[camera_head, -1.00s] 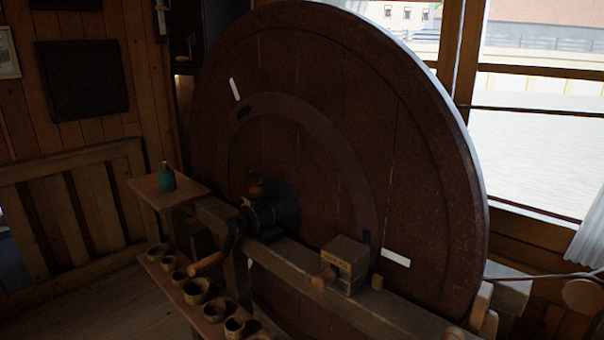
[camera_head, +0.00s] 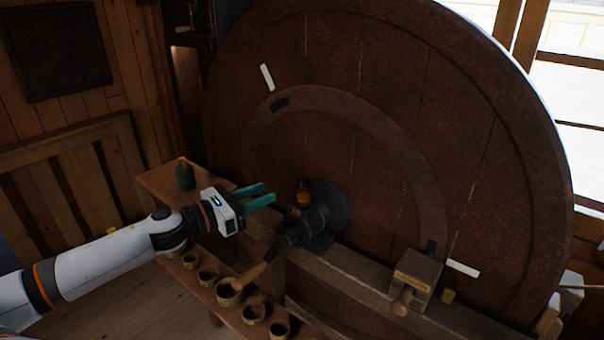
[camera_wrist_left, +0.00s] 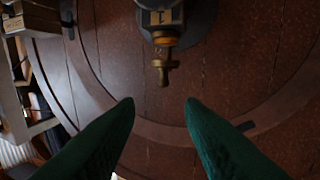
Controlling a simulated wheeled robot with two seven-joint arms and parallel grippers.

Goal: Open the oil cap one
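The oil cap (camera_head: 303,197) is a small amber-brass piece on top of the dark metal hub (camera_head: 318,222) at the big wheel's centre. In the left wrist view a brass cross-shaped piece, apparently this cap (camera_wrist_left: 164,69), sits below an orange ring at the upper middle. My left gripper (camera_head: 268,194) is just left of the cap in the head view, its green fingers pointing toward it. Its fingers (camera_wrist_left: 160,102) are apart and empty, and the brass piece lies beyond the gap between their tips. I do not see my right gripper.
The large dark red wheel (camera_head: 400,100) fills the background. A wooden beam (camera_head: 370,285) runs below the hub and carries a wooden block (camera_head: 412,277). A green bottle (camera_head: 185,175) stands on a small shelf (camera_head: 150,181). Several small bowls (camera_head: 228,292) line a lower board.

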